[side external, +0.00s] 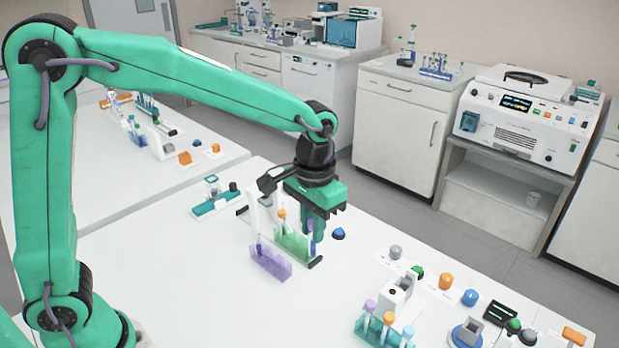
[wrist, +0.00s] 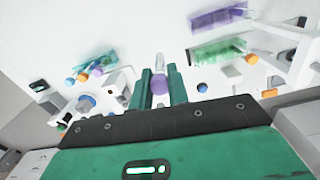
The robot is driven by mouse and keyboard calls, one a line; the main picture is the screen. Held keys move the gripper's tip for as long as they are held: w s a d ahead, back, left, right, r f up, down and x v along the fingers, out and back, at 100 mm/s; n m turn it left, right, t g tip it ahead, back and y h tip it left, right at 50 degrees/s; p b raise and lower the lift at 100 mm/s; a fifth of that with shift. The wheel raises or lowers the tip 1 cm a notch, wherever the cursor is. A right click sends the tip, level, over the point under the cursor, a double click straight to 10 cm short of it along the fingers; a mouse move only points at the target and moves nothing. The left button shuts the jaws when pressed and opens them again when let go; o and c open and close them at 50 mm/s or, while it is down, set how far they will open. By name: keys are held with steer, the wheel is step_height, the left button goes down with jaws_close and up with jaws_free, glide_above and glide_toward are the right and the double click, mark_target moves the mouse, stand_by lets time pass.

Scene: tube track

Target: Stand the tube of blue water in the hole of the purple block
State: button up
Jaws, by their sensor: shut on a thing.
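My gripper (side external: 313,232) points down beside the green block, a little to its right in the side view. In the wrist view its fingers (wrist: 159,76) are closed on a tube with a purple cap (wrist: 161,88). My gripper is apart from this block.
A green block (side external: 293,244) with an orange-capped tube (side external: 282,214) stands between my gripper and the purple block. A white stand (side external: 252,208) is just behind. A blue knob (side external: 338,233) is close on the right. A teal rack (side external: 372,330) with capped tubes is at front right.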

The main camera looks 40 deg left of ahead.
steer(key=a+f, duration=0.1)
steer(key=a, duration=0.7)
steer(key=shift+s+a+f, duration=0.3)
steer(key=shift+s+f, duration=0.1)
steer(key=shift+s, duration=0.05)
steer(key=shift+f, duration=0.1)
steer(key=shift+f, duration=2.25)
steer(key=shift+f, duration=1.7)
stand_by(0.5)
steer(key=o, duration=0.8)
steer(key=shift+o, duration=0.2)
steer(key=shift+r, duration=0.1)
